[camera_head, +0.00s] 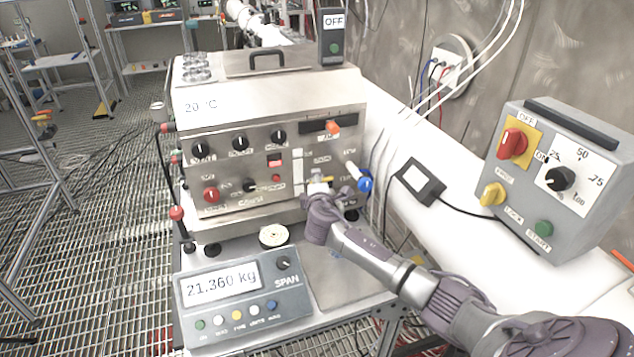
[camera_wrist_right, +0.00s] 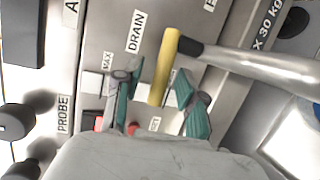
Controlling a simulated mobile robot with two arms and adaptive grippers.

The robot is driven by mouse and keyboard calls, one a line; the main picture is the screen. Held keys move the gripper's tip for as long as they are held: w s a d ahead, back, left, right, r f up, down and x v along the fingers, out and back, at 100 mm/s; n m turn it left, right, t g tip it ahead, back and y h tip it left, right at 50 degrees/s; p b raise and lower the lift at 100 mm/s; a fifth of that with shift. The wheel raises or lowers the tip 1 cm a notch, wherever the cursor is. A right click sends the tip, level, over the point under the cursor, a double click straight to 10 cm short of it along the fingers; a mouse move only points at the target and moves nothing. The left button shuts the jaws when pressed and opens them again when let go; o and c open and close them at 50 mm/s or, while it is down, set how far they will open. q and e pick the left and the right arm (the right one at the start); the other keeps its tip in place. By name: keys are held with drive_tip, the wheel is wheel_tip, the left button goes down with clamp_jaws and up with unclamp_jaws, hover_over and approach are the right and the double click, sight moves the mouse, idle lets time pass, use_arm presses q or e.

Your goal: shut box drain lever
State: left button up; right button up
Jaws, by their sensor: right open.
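The steel box (camera_head: 270,120) stands in the middle of the head view, its front panel full of knobs. The drain lever (camera_wrist_right: 165,65) is a yellow grip beside the "DRAIN" label (camera_wrist_right: 137,30) in the right wrist view. A black collar and a grey metal pipe-like part run right from its upper end. My right gripper (camera_head: 320,190) is at the lower right of the front panel. In the wrist view its teal-padded fingers (camera_wrist_right: 159,88) stand open on either side of the yellow grip, with gaps visible. The gripper partly hides the lever in the head view. My left gripper is not in view.
A scale display (camera_head: 240,300) reading 21.360 kg sits before the box. A blue-handled valve (camera_head: 364,184) is close right of my right gripper. A grey control box (camera_head: 555,180) stands at the right. A small white round object (camera_head: 273,236) lies before the panel.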

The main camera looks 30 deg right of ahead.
clamp_jaws()
drive_tip(key=shift+w+f+m+g+h+b, duration=0.2)
drive_tip(key=shift+m+g+h+b, duration=0.1)
drive_tip(key=shift+m+h+b, duration=0.25)
drive_tip(key=shift+r+m+h, duration=0.2)
drive_tip(key=shift+m+h, duration=0.05)
drive_tip(key=shift+d, duration=0.1)
unclamp_jaws()
